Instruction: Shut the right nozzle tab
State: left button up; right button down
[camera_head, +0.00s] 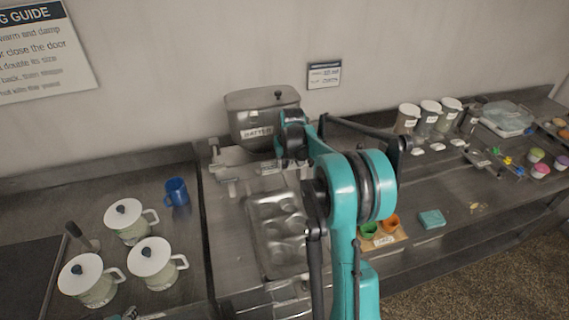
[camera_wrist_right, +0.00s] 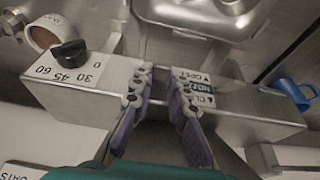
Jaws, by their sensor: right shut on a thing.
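The batter dispenser (camera_head: 262,118) is a lidded metal hopper against the back wall, with metal nozzle parts (camera_head: 228,185) below its left side. My right gripper (camera_head: 290,152) is at the hopper's lower front right. In the right wrist view, its two fingers (camera_wrist_right: 162,92) are at a metal housing (camera_wrist_right: 92,92) beside a label plate with open and close marks (camera_wrist_right: 195,88). A thin bright bar (camera_wrist_right: 158,86) shows between the fingers; they are shut on what I take to be the right nozzle tab, mostly hidden. A small teal and dark piece, perhaps my left gripper (camera_head: 125,314), shows at the bottom edge.
A muffin tin (camera_head: 253,228) lies below the dispenser. Several white-lidded pots (camera_head: 150,262) and a blue mug (camera_head: 177,192) stand at left. Orange and green cups (camera_head: 389,222), a teal block (camera_head: 432,219) and several white-lidded canisters (camera_head: 407,117) are at right. A black dial (camera_wrist_right: 70,52) is on the housing.

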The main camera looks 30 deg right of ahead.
dwell(0.3)
jog(key=c, duration=1.5)
grip_release()
jog(key=v, duration=1.2)
jog(key=shift+f, duration=0.1)
